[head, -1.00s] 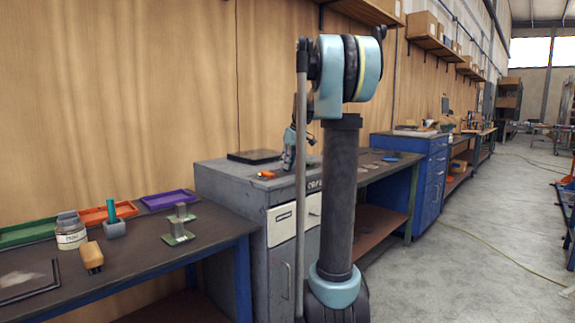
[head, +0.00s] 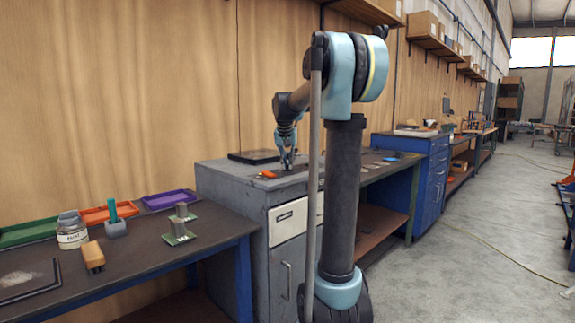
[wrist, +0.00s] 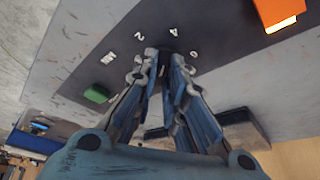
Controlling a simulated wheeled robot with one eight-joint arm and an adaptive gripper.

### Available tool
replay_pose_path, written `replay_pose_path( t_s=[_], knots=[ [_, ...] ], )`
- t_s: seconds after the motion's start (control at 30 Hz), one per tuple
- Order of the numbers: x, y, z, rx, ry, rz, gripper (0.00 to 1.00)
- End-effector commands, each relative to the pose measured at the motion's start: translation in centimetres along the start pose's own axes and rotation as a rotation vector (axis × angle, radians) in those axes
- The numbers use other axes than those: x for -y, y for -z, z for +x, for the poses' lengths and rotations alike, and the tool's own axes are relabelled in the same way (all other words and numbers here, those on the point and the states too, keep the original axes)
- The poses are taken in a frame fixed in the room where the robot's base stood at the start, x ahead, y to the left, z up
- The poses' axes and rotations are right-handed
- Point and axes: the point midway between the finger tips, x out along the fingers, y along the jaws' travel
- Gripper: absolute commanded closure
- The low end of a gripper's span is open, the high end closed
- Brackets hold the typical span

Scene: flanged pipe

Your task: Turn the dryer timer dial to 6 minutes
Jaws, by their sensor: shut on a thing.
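The dark control panel (wrist: 85,75) with white numerals fills the upper middle of the wrist view; a 2 and a 4 are readable, with further marks at either side. My gripper (wrist: 162,58) is over this panel, its fingers closed around the dark dial (wrist: 166,66). The dial is mostly hidden between the fingers, so I cannot read its setting. In the head view my gripper (head: 288,167) points down at the top of the grey cabinet (head: 232,180), where the dial itself cannot be made out.
A green button (wrist: 96,94) and an orange object (wrist: 278,12) lie on either side of the fingers. A flat black item (head: 254,156) lies at the cabinet's back. A workbench (head: 140,255) with trays, a jar and small parts stands at left. The floor at right (head: 480,220) is open.

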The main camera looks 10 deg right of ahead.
Motion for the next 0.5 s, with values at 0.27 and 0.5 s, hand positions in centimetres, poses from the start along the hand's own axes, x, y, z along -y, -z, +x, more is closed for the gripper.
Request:
replay_pose_path(
  t_s=[0.27, 0.5],
  knots=[
    [0.32, -0.08, 0.15, 0.002, -0.100, 0.240, 1.00],
    [0.43, -0.04, 0.18, 0.004, -0.188, 0.452, 1.00]
  ],
)
